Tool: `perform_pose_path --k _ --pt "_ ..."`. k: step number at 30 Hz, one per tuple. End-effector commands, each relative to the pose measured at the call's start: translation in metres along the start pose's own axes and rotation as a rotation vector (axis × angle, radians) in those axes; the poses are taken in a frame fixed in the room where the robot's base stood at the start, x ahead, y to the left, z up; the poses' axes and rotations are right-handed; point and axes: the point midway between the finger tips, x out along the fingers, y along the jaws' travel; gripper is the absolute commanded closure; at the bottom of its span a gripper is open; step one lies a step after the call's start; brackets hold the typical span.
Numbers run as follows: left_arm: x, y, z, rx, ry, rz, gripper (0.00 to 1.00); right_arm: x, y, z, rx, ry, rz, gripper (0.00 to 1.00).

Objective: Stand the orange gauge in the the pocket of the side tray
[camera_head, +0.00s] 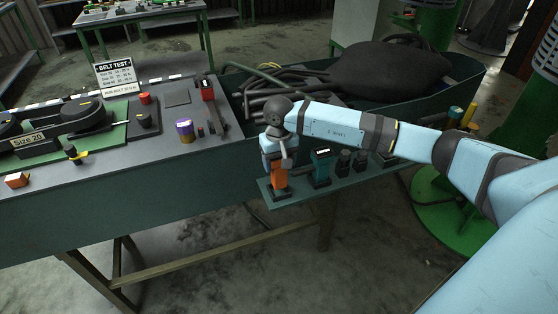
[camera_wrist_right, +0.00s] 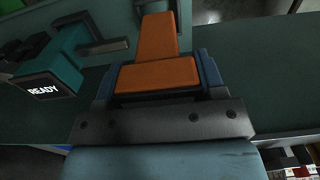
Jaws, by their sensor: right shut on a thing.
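The orange gauge (camera_head: 279,178) is held by my right gripper (camera_head: 278,160) at the left end of the side tray (camera_head: 345,182). The gauge looks upright, with its lower end at a dark pocket (camera_head: 279,194). I cannot tell whether it is seated in there. In the right wrist view the orange gauge (camera_wrist_right: 157,62) shows between the blue fingers of my gripper (camera_wrist_right: 160,82), which is shut on it. My left gripper is not in view.
A teal device (camera_head: 320,167) stands on the tray right of the gauge; its READY display shows in the wrist view (camera_wrist_right: 44,90). Several dark parts (camera_head: 352,160) stand farther right. A bin with hoses (camera_head: 290,90) is behind. The workbench (camera_head: 150,175) is at left.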

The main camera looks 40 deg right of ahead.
Motion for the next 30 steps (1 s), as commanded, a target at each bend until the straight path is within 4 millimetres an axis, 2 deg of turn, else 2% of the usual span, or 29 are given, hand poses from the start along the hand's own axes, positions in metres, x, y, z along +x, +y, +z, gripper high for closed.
perform_pose_path --k 7,15,30 --pt "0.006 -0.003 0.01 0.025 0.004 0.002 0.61 0.016 0.0 0.0 0.0 0.001 0.0 0.88" --pt "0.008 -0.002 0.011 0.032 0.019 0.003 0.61 0.029 0.0 -0.001 0.0 0.001 -0.001 0.88" --pt "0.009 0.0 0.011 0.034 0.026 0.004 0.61 0.035 0.0 -0.001 0.0 0.001 -0.001 0.88"
